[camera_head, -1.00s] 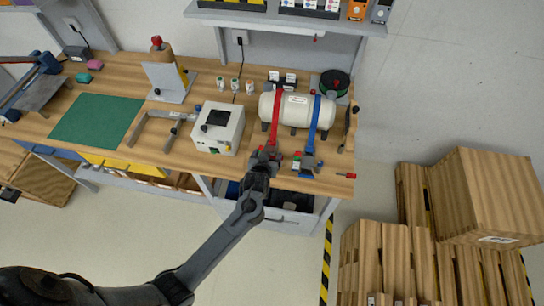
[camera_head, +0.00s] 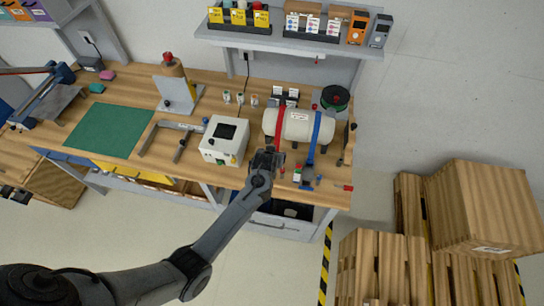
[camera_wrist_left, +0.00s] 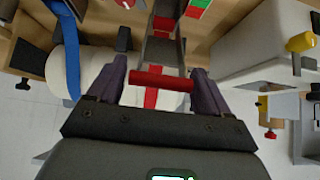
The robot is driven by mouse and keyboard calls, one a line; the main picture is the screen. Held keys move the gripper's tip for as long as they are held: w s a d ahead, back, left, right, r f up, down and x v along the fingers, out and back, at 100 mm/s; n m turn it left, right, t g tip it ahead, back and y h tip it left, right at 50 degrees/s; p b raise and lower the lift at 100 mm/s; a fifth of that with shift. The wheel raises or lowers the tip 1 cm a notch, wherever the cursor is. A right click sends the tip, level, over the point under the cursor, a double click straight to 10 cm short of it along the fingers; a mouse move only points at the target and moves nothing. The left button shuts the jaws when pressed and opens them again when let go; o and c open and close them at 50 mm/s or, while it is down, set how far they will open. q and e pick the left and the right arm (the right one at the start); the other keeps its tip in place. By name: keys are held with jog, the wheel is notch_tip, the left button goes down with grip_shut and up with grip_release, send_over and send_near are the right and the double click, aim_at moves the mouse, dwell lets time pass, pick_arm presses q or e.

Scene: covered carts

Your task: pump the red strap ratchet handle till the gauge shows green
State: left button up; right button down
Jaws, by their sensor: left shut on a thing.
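A red strap (camera_head: 279,126) and a blue strap (camera_head: 315,130) run over a white tank (camera_head: 297,125) on the workbench. My left gripper (camera_head: 266,156) is at the front of the red strap and hides its ratchet in the head view. In the left wrist view the red handle bar (camera_wrist_left: 162,79) lies across between my fingers, and the gripper is shut on it. A small gauge with green, white and red parts (camera_wrist_left: 196,8) shows at the top of that view; its reading is cut off. My right gripper is not in view.
A white box (camera_head: 224,140) stands left of the ratchet. The blue strap's ratchet (camera_head: 309,174) is close on the right, with a small red-and-green block (camera_head: 297,174) beside it. A red-handled tool (camera_head: 345,187) lies at the bench's right edge.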

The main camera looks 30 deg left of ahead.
pick_arm(q)
jog(key=shift+w+a+r, duration=0.1)
jog(key=shift+w+r, duration=0.1)
jog(key=shift+r, duration=0.15)
jog(key=o, duration=1.4)
jog(key=shift+w, duration=0.15)
jog(key=shift+s+p+v, duration=0.2)
jog(key=shift+p+v, duration=0.15)
jog(key=shift+v, duration=5.1)
jog(key=shift+f, duration=0.2)
